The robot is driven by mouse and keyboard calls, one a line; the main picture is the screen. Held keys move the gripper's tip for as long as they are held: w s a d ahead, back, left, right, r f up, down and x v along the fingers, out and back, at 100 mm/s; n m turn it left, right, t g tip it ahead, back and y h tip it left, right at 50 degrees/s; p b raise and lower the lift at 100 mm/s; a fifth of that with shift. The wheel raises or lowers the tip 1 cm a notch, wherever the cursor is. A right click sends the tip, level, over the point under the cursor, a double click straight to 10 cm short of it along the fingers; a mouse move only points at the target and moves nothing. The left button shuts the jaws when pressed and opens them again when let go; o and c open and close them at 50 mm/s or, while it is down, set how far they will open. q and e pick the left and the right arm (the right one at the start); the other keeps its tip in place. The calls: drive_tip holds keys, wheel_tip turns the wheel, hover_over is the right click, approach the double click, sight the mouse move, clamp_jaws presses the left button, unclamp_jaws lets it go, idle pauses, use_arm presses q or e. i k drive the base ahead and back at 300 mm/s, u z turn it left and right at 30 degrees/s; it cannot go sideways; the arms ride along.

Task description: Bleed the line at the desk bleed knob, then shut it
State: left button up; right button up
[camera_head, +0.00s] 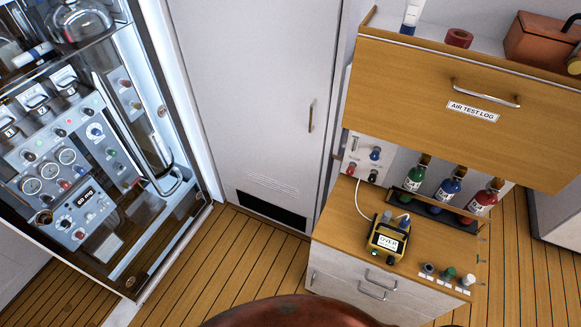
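The desk (330,236) stands at the right, with a small white panel (362,160) at the back left of its top. A thin white line runs from near the panel to the meter. Neither of my grippers is in view.
A wooden flap (420,85) marked "AIR TEST LOG" overhangs the desk. Green, blue and red bottles (449,189) stand in a rack behind the meter. Small fittings line the front right edge. A glass-fronted gauge cabinet (60,170) stands left; the floor between is clear.

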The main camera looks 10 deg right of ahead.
sight(350, 171)
drive_tip(key=u, duration=2.15)
drive_tip(key=k, duration=1.55)
drive_tip(key=z, duration=2.25)
